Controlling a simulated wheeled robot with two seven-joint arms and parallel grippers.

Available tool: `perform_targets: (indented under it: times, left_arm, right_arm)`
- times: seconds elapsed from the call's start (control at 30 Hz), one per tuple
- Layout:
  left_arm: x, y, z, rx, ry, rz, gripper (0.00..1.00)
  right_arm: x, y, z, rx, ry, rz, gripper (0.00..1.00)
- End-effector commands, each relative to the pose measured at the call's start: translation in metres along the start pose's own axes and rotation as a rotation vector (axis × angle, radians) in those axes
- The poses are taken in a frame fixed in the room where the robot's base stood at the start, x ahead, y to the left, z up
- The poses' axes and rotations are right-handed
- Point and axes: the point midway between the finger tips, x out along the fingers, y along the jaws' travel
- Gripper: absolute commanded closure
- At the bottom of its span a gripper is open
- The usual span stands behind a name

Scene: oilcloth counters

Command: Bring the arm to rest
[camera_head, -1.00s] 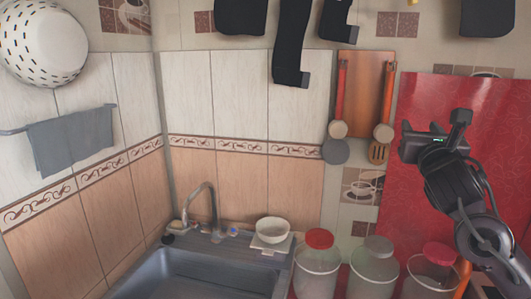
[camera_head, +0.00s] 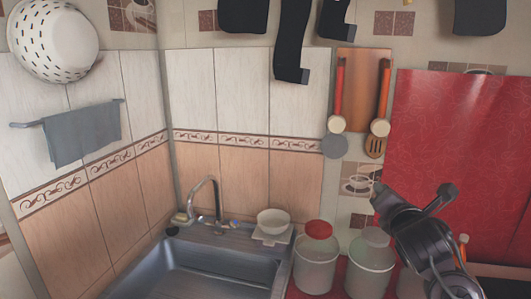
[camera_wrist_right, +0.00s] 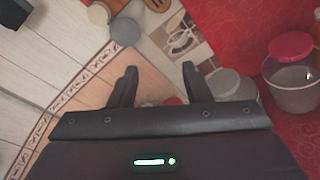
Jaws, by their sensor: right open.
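My right arm comes in from the lower right of the head view, in front of the counter and the red panel. My right gripper (camera_head: 410,196) is at its upper end, near the wall. In the right wrist view, the two dark fingers of the right gripper (camera_wrist_right: 158,72) stand apart. Nothing shows between them except the background wall and jar lids farther off. My left arm and left gripper are not in view.
Lidded jars stand on the counter behind my arm, including one with a red lid (camera_head: 318,230). A white bowl (camera_head: 272,221) stands beside the metal sink (camera_head: 200,275). A red panel (camera_head: 460,140) covers the wall at right. A wooden board (camera_head: 361,80) and utensils hang above.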

Motion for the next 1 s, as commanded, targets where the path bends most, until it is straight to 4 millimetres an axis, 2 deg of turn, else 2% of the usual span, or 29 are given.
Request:
perform_targets:
  times: [0.03,0.17,0.2,0.3,0.4,0.5,0.6,0.9,0.97,1.0]
  left_arm:
    - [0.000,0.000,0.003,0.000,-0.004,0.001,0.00]
    - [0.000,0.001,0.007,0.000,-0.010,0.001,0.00]
    - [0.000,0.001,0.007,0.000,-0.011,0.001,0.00]
    - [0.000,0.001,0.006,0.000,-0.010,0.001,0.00]
    - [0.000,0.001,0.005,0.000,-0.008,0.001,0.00]
    - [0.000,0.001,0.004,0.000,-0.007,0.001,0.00]
    - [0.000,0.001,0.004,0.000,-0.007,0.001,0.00]
    - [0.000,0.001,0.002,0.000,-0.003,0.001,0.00]
    - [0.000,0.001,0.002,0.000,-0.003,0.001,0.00]
    - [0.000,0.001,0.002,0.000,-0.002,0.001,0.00]
  right_arm:
    - [-0.005,-0.009,-0.025,0.090,0.052,-0.026,0.56]
    - [-0.030,-0.039,-0.098,0.422,0.193,-0.151,0.56]
    - [-0.043,-0.051,-0.122,0.553,0.235,-0.213,0.56]
    - [-0.082,-0.082,-0.179,0.888,0.306,-0.410,0.56]
    - [-0.123,-0.108,-0.221,1.184,0.314,-0.624,0.56]
    - [-0.158,-0.129,-0.247,1.403,0.275,-0.808,0.56]
    - [-0.188,-0.144,-0.266,1.565,0.215,-0.963,0.56]
    - [-0.260,-0.177,-0.295,1.890,-0.037,-1.325,0.56]
    - [-0.274,-0.183,-0.298,1.938,-0.100,-1.388,0.56]
    - [-0.272,-0.188,-0.306,1.944,-0.115,-1.403,0.56]
